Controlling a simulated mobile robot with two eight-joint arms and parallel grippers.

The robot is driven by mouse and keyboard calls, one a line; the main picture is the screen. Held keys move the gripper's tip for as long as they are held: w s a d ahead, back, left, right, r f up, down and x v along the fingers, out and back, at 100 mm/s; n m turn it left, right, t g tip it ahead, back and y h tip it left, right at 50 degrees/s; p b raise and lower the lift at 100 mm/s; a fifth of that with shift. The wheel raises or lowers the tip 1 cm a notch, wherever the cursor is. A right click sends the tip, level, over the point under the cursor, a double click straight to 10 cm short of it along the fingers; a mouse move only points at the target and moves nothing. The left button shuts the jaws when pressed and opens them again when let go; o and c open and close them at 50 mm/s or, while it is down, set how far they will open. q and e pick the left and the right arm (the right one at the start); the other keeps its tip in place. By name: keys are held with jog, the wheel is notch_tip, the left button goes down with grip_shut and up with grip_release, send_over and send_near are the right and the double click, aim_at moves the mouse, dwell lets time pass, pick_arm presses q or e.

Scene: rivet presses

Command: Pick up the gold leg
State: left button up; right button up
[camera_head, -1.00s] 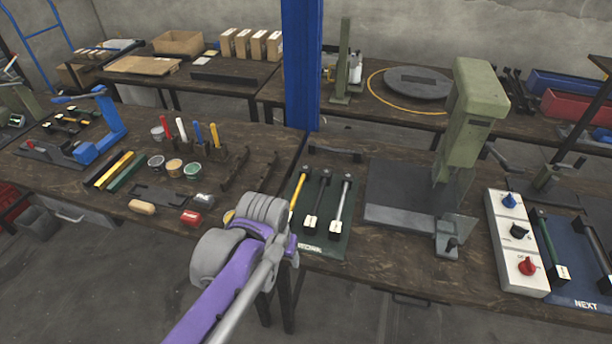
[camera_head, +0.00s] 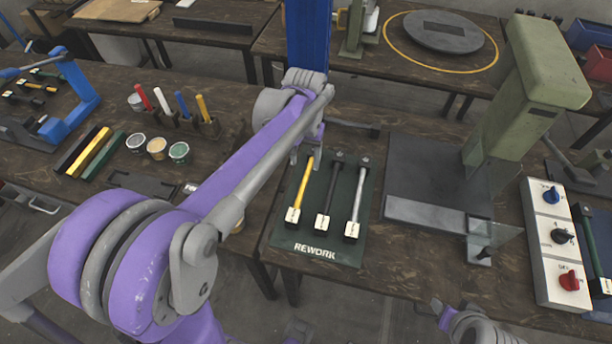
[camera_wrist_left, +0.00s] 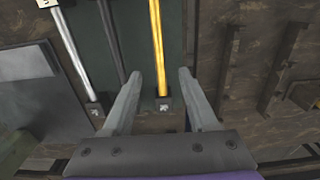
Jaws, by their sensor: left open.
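The gold leg (camera_head: 304,186) lies on the dark green REWORK mat (camera_head: 345,247), leftmost of three legs, with a white tag at its near end. A black leg (camera_head: 328,190) and a silver leg (camera_head: 358,195) lie to its right. My left gripper (camera_head: 306,158) is at the far end of the gold leg. In the left wrist view, the open left gripper (camera_wrist_left: 155,85) has its fingers on either side of the gold leg (camera_wrist_left: 158,45), apart from it; its dark end block shows between them. Part of my right arm shows at the bottom right; its fingers cannot be made out.
A green press (camera_head: 520,90) with a dark base plate stands right of the mat. A white control box (camera_head: 556,240) with knobs is farther right. A blue post (camera_head: 308,45) rises behind the left gripper. Cups, coloured bars and a tool holder (camera_head: 195,125) stand on the left.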

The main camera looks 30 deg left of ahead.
aim_at(306, 177)
pick_arm(q)
notch_tip(306, 177, down, 4)
jog(key=shift+s+r, duration=0.1)
jog(key=f, duration=0.5)
jog(key=shift+w+f, duration=0.3)
jog(key=shift+f, duration=0.05)
grip_shut()
